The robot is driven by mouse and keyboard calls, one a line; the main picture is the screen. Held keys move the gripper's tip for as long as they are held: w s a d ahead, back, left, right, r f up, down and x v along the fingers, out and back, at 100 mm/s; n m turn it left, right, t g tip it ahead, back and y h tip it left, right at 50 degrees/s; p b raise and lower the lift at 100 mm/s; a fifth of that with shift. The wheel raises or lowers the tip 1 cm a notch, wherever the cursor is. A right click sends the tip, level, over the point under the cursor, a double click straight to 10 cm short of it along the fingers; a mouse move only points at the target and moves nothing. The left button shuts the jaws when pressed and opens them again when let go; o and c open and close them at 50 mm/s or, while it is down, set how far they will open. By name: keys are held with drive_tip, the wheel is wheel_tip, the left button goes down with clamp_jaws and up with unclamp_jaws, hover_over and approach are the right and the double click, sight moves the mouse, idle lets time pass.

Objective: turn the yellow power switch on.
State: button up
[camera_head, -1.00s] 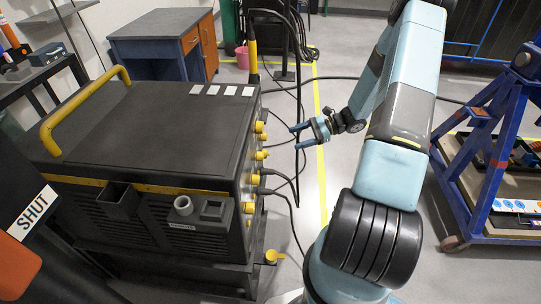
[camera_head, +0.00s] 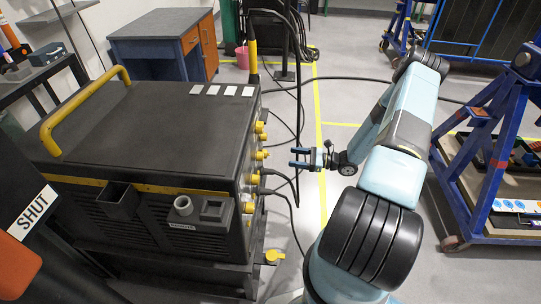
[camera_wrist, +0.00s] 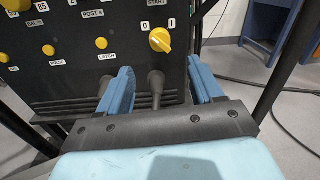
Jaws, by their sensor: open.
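The yellow power switch (camera_wrist: 160,40) is a round knob near the top right corner of the black panel in the wrist view. The labels 0 and I stand above it; I cannot tell for certain which one it points to. My gripper (camera_wrist: 162,82) has its two blue fingers apart with nothing between them, and the switch shows beyond the gap. In the head view my gripper (camera_head: 294,157) is to the right of the black power unit (camera_head: 150,125), clear of it. Which yellow knob there is the switch is hard to tell.
Several smaller yellow knobs, including one above LATCH (camera_wrist: 101,43), share the panel. A dark cable plug (camera_wrist: 156,85) sticks out below the switch, between the fingers in view. Black cables (camera_head: 293,215) hang beside the unit. A blue frame cart (camera_head: 490,160) stands at right.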

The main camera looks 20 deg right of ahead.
sight(266, 154)
drive_tip(key=x, duration=1)
drive_tip(key=shift+w+a, duration=0.2)
drive_tip(key=shift+a, duration=0.15)
drive_tip(key=c, duration=1.1)
